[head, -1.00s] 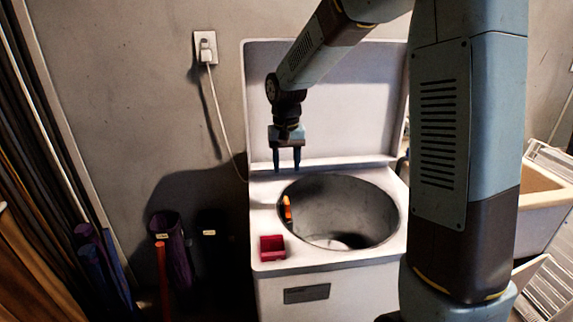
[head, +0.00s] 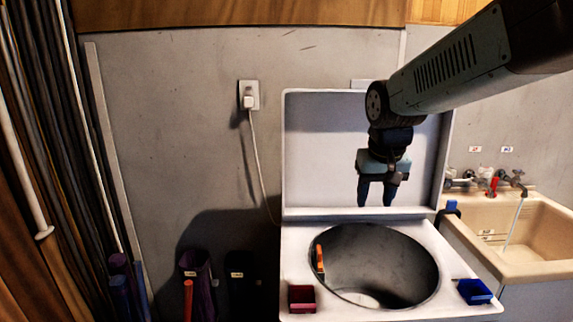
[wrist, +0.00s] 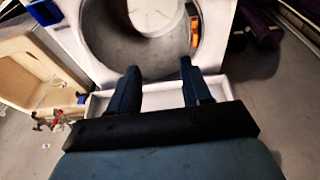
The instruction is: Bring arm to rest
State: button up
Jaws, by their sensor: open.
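My gripper (head: 376,198) hangs fingers down in front of the raised washer lid (head: 320,150), above the back of the tub opening. Its two fingers are apart with nothing between them. In the wrist view my gripper (wrist: 158,75) is also open and empty, with the round drum (wrist: 150,45) beyond its fingertips. My arm reaches in from the upper right of the head view. The washer (head: 300,245) stands open with a round drum, and an orange object (head: 319,258) is at the drum's left inner side.
A red box (head: 302,298) and a blue box (head: 475,291) sit on the washer top. A sink (head: 550,258) with running tap stands at right. A power cord (head: 259,165) hangs from the wall outlet (head: 248,96). Purple and dark bins (head: 200,275) stand at left.

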jog(key=s+d+r+t, duration=0.1)
jog(key=s+d, duration=0.1)
jog(key=s, duration=0.4)
jog(key=s+d+t, duration=0.1)
jog(key=s+d, duration=0.1)
jog(key=s, duration=0.5)
jog(key=shift+d+r+t, duration=0.3)
jog(key=shift+d+r, duration=0.1)
jog(key=shift+s, duration=0.2)
